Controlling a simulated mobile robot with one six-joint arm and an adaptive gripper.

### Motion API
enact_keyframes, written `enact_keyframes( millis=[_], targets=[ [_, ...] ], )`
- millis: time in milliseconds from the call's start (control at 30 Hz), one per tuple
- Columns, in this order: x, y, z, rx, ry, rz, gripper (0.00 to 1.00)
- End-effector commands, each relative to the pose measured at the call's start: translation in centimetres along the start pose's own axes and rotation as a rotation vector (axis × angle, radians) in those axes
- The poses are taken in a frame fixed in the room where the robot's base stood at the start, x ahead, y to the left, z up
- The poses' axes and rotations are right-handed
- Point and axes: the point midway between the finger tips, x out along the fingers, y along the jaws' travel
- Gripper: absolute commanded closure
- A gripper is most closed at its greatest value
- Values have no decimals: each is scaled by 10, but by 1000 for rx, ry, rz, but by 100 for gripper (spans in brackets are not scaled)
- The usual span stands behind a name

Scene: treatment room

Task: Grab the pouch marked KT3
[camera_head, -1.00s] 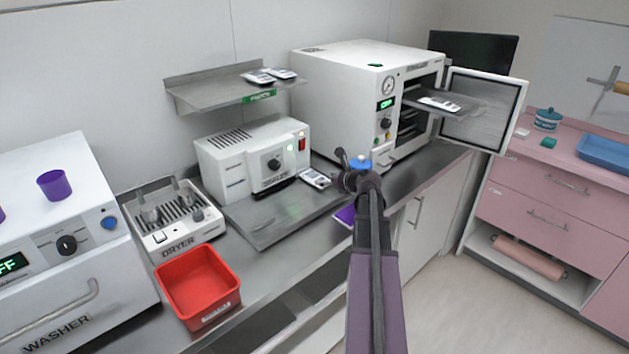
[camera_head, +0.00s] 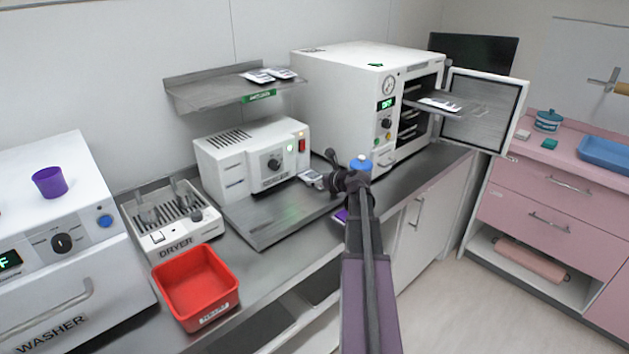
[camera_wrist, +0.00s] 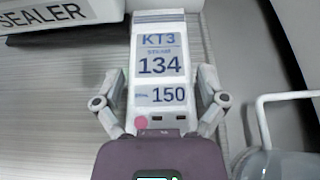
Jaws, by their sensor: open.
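The pouch marked KT3 (camera_wrist: 160,70) lies flat on the metal surface in the wrist view, with "STEAM 134" and "SEAL 150" printed on it. My gripper (camera_wrist: 160,92) is open, with one finger on each side of the pouch's lower half. I cannot tell whether the fingers touch it. In the head view the pouch (camera_head: 311,177) lies beside the sealer (camera_head: 255,158), partly hidden by my gripper (camera_head: 325,177).
The white steriliser (camera_head: 345,95) stands just right, its door (camera_head: 487,110) open and a pouch (camera_head: 440,104) on its pulled-out tray. More pouches (camera_head: 270,76) lie on the wall shelf (camera_head: 215,95). A red bin (camera_head: 197,287) stands at the front left.

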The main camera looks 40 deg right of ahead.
Motion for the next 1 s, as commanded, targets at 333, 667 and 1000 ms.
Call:
enact_keyframes(
  millis=[333, 667, 1000],
  targets=[
    [0, 0, 0, 0, 0, 0, 55],
    [-1, 0, 4, 0, 0, 1, 55],
    [-9, 0, 23, 0, 0, 1, 55]
  ],
)
